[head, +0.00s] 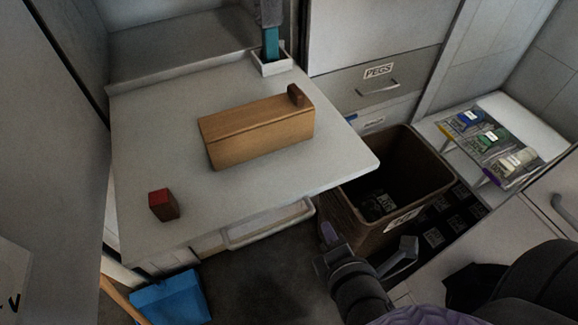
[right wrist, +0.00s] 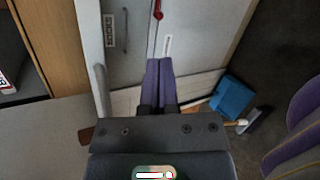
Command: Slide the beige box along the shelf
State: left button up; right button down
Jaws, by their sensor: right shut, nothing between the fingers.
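The beige box (head: 255,137), long and wood-brown with a small dark block at its right end, lies on the pale grey shelf (head: 290,185) in the head view. It sits near the shelf's middle, at a slight angle. My right gripper (head: 327,233) is low in front of the shelf, beside the brown bin and clear of the box. Its purple fingers (right wrist: 158,82) are together and empty in the right wrist view. The box is not clearly visible there. My left gripper is not in view.
A red-topped block (head: 163,205) lies at the shelf's front left. A white holder (head: 272,66) stands at its back. A brown bin (head: 345,205) is right of the shelf. A blue dustpan (head: 170,300) lies below; it also shows in the right wrist view (right wrist: 232,97).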

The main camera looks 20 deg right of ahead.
aim_at(267, 137)
jog(key=a+r+n+t+y, duration=0.3)
jog(key=r+n+t, duration=0.2)
jog(key=r+n, duration=0.8)
jog(key=w+f+n+p, duration=0.1)
jog(key=w, duration=0.3)
jog(key=w+a+f+n+p, duration=0.1)
jog(key=w+p, duration=0.1)
jog(key=w, duration=0.2)
jog(key=w+f+n+p, duration=0.1)
jog(key=w+p, duration=0.1)
jog(key=w, duration=0.3)
jog(key=shift+a+f+n+y, duration=0.15)
jog(key=shift+n+y, duration=0.15)
jog(key=shift+w, duration=0.3)
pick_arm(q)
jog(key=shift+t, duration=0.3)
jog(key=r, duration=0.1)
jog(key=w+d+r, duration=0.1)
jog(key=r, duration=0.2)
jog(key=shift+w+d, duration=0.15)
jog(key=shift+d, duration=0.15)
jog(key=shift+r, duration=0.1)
pick_arm(e)
jog(key=shift+w, duration=0.1)
